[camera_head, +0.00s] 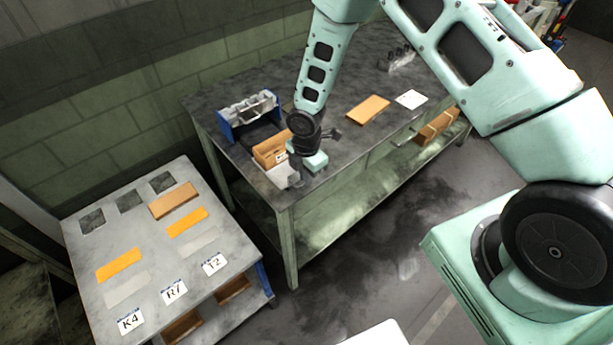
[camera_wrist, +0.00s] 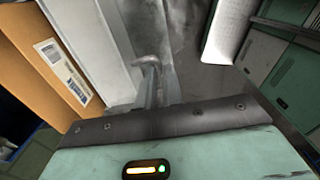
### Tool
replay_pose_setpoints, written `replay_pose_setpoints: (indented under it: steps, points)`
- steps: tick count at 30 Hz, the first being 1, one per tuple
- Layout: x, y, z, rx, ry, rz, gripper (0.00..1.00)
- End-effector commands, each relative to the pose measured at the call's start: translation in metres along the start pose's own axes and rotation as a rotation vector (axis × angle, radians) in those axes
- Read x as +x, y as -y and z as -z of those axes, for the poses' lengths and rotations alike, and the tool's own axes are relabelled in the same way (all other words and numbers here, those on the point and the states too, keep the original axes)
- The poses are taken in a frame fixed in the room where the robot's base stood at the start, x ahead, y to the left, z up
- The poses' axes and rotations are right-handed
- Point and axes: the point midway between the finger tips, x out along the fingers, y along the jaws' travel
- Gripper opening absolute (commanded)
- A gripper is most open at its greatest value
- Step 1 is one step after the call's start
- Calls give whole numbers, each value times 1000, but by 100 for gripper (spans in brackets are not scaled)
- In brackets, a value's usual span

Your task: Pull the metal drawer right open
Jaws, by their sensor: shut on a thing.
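The metal drawer (camera_head: 279,174) shows as a light grey metal piece at the front left corner of the workbench, beside a cardboard box. In the wrist view its pale grey metal surface (camera_wrist: 88,38) fills the upper left middle. My gripper (camera_head: 296,163) is low at the bench's front edge, beside the grey metal. In the wrist view my gripper (camera_wrist: 152,85) is shut on a narrow metal part that looks like the drawer's handle. The wrist housing hides the lower part of that grip. How far the drawer stands out cannot be told.
The cardboard box (camera_head: 270,148) with a label stands close to my gripper. Behind it is a blue-sided metal machine (camera_head: 250,112). A brown board (camera_head: 368,109) and a white sheet (camera_head: 411,99) lie farther right. A labelled side table (camera_head: 150,245) stands left.

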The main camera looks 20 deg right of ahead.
Motion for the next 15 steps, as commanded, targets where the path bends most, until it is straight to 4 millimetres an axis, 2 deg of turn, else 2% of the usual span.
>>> replay_pose_setpoints:
  steps: [11,12,14,15]
  points:
    - [-1,3,0,5,1,8,0]
    - [0,3,0,5,1,9,14]
    - [0,3,0,5,1,8,30]
    - [0,3,0,4,1,7,30]
